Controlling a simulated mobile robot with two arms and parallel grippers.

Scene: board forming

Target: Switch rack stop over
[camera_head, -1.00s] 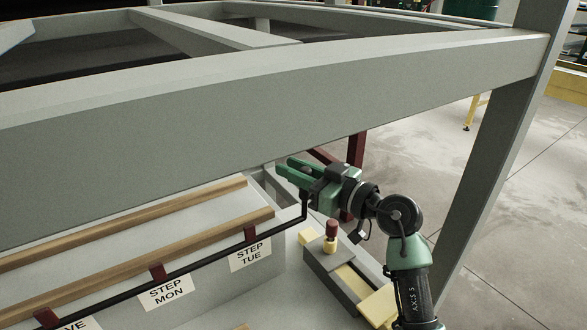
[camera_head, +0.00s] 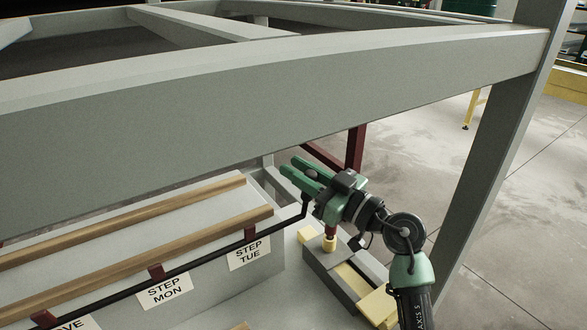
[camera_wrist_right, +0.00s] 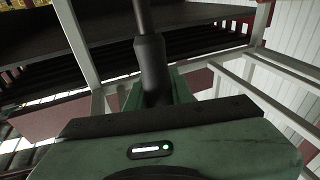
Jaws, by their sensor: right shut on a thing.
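A long black rod (camera_head: 205,260) runs along the front of a grey stepped block, with dark red brackets (camera_head: 157,272) on it. Its right end bends up into a black handle (camera_head: 305,209). My right gripper (camera_head: 301,176), with green fingers, is shut on this handle. In the right wrist view the dark handle (camera_wrist_right: 152,68) rises between the fingers, which are mostly hidden by the gripper body. White labels on the block read "STEP TUE" (camera_head: 249,253) and "STEP MON" (camera_head: 165,291); a third is cut off at the lower left. My left gripper is not in view.
A thick grey beam (camera_head: 270,110) spans above the block, close over my right gripper, and meets a grey post (camera_head: 490,150) at right. Wooden strips (camera_head: 130,218) lie on the block. A grey and yellow fixture (camera_head: 345,275) with a yellow-collared red knob sits below the gripper.

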